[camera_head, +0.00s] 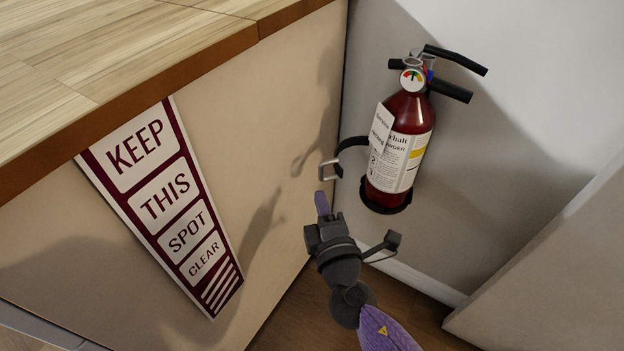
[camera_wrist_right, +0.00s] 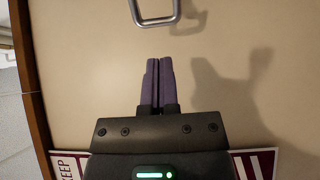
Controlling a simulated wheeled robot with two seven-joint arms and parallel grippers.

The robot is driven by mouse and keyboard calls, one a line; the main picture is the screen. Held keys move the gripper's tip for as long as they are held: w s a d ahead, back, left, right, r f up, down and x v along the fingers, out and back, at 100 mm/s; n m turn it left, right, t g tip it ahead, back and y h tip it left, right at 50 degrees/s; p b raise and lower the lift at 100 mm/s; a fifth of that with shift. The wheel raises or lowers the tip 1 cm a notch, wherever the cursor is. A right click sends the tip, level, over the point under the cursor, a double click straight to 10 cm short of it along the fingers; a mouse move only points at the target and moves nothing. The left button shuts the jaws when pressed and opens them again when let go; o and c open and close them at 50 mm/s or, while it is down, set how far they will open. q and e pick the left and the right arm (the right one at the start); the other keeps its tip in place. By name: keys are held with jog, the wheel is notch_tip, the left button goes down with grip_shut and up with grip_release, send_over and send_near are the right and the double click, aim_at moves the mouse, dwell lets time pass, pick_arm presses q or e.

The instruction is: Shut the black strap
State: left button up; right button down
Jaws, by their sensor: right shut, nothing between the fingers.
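The black strap (camera_head: 350,145) is swung open to the left of the red fire extinguisher (camera_head: 408,120), with a metal buckle loop (camera_head: 328,170) at its free end. The extinguisher stands upright in a wall bracket in the corner. My right gripper (camera_head: 322,196) is shut and empty, just below the metal loop and apart from it. In the right wrist view its purple fingers (camera_wrist_right: 159,62) are together, and the metal loop (camera_wrist_right: 155,12) shows beyond them at the top edge. My left gripper is not in view.
A wooden counter (camera_head: 120,50) with a beige side panel (camera_head: 285,110) lies to the left. A "keep this spot clear" sign (camera_head: 168,205) is on that panel. A pale wall or panel (camera_head: 550,265) stands at the lower right. Open floor (camera_head: 405,305) shows below.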

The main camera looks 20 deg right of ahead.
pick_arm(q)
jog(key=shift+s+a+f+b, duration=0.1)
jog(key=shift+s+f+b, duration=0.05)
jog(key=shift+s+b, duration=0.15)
pick_arm(e)
jog(key=w, duration=0.6)
jog(key=shift+w+d, duration=0.15)
jog(key=shift+d, duration=0.25)
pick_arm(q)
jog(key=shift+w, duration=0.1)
